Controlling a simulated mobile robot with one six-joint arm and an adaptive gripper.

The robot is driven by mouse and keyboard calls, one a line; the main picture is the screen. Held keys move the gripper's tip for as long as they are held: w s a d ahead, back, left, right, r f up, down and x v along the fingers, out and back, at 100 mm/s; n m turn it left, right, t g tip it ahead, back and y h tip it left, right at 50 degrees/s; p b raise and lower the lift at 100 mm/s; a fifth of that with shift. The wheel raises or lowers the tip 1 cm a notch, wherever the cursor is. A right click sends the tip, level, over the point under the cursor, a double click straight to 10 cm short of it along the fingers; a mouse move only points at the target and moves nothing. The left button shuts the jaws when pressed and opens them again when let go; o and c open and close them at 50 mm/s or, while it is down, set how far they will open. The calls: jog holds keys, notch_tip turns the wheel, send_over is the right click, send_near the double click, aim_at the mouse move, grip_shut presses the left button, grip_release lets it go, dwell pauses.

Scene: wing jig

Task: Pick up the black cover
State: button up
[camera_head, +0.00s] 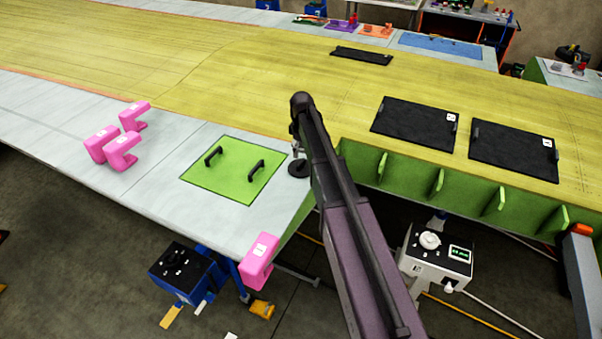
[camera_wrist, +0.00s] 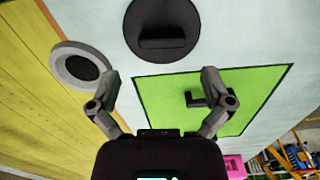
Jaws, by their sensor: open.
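A round black cover (camera_head: 298,169) with a raised bar handle lies on the pale grey wing surface, beside the right corner of the green panel. In the wrist view the black cover (camera_wrist: 161,18) is at the top centre, partly cut off by the frame edge. My gripper (camera_wrist: 160,78) is open and empty, its two fingers spread wide. The cover appears beyond the fingertips and apart from them. In the head view my arm hides most of the gripper, just above the cover.
A grey ring around a dark round opening (camera_wrist: 80,67) is near the yellow skin. The green panel (camera_head: 234,173) has two black handles. Pink clamps (camera_head: 123,152) stand left, another pink clamp (camera_head: 260,261) at the front edge. Rectangular black panels (camera_head: 415,125) lie on the yellow skin.

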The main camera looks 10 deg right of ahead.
aim_at(301, 162)
jog(key=shift+f+b, duration=0.35)
jog(key=shift+f, duration=0.25)
jog(key=shift+f, duration=0.15)
notch_tip(301, 162, down, 5)
jog(key=b, duration=0.5)
jog(key=shift+s+a, duration=0.1)
dwell(0.6)
jog(key=c, duration=1.1)
jog(key=shift+c, duration=0.2)
jog(key=shift+r, duration=0.25)
